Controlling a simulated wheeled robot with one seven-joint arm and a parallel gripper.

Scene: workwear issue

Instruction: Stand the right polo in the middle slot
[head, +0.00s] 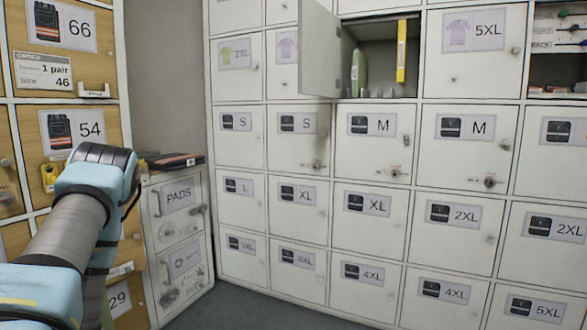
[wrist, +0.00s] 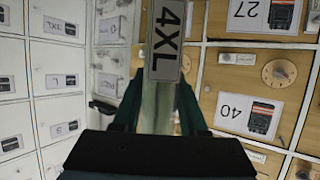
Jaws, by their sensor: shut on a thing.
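In the wrist view my gripper (wrist: 158,88) is shut on a slim, pale greenish folded polo (wrist: 157,108) with a grey 4XL label at its upper end. The dark fingers press on its two sides. In the head view my arm is at the left, and neither the gripper nor the held polo can be made out. The open locker compartment (head: 378,58) is at the top centre of the head view, with low dividers along its floor. A green folded item (head: 358,73) stands at its left and a yellow one (head: 401,50) stands further right, with a gap between them.
The open locker door (head: 320,48) juts out at the compartment's left. A low white cabinet marked PADS (head: 178,197) with dark flat items (head: 175,160) on top stands by my arm. Wooden lockers (head: 62,75) are at the left.

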